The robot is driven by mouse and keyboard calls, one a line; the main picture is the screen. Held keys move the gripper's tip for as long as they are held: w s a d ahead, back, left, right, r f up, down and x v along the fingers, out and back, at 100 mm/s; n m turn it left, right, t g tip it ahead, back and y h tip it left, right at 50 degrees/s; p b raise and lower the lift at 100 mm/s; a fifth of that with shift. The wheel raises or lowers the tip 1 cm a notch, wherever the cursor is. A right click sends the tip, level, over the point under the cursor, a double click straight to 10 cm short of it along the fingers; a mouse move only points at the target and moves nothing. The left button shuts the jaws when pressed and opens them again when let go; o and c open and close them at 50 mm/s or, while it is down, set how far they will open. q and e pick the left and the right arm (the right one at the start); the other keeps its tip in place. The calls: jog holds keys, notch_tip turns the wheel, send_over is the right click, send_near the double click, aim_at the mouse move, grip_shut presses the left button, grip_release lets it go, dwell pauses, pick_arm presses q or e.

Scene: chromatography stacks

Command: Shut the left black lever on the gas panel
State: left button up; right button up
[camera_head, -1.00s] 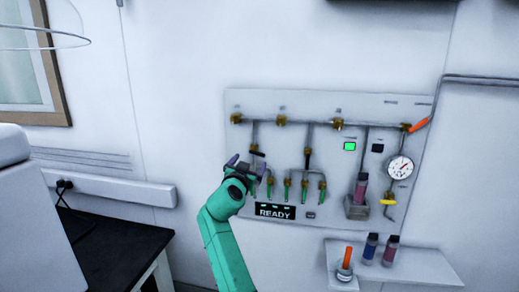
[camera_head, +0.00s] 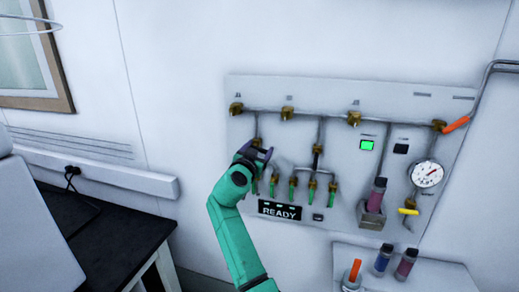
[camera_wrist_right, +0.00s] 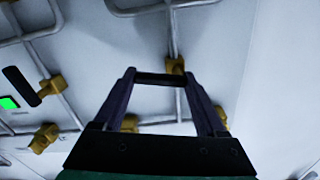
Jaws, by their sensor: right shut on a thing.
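The gas panel (camera_head: 345,95) is on the wall in the head view. My right gripper (camera_head: 258,153) is at its left part, over the left pipe. In the right wrist view, my right gripper (camera_wrist_right: 162,78) is shut on the left black lever (camera_wrist_right: 160,79), which lies crosswise between the fingertips, across its pipe beside a brass valve (camera_wrist_right: 175,66). In the head view the gripper largely hides this lever. The other black lever (camera_head: 317,156) stands along its pipe, and shows in the wrist view (camera_wrist_right: 22,86) too. My left gripper is not in view.
Green-tipped outlets (camera_head: 293,190) and the READY display (camera_head: 280,210) sit just below the gripper. A gauge (camera_head: 427,174) and an orange handle (camera_head: 456,124) are at right. A shelf (camera_head: 430,275) with vials is below. A black bench (camera_head: 100,235) stands at left.

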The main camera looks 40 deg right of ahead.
jog(key=shift+n+b, duration=0.45)
jog(key=shift+n, duration=0.35)
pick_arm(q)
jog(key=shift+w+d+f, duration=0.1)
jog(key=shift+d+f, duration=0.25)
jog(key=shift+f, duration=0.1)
pick_arm(e)
jog(key=shift+r+n, duration=0.3)
jog(key=shift+n, duration=0.4)
jog(key=o, duration=1.3)
jog(key=shift+d, duration=0.1)
jog(key=shift+w+d+f, duration=0.15)
jog(key=shift+w+f, duration=0.05)
pick_arm(q)
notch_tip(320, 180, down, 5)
jog(key=b, duration=0.5)
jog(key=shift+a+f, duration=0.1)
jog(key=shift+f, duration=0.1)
pick_arm(e)
jog(key=v, duration=1.4)
jog(key=shift+s+a, duration=0.15)
jog(key=shift+a, duration=0.05)
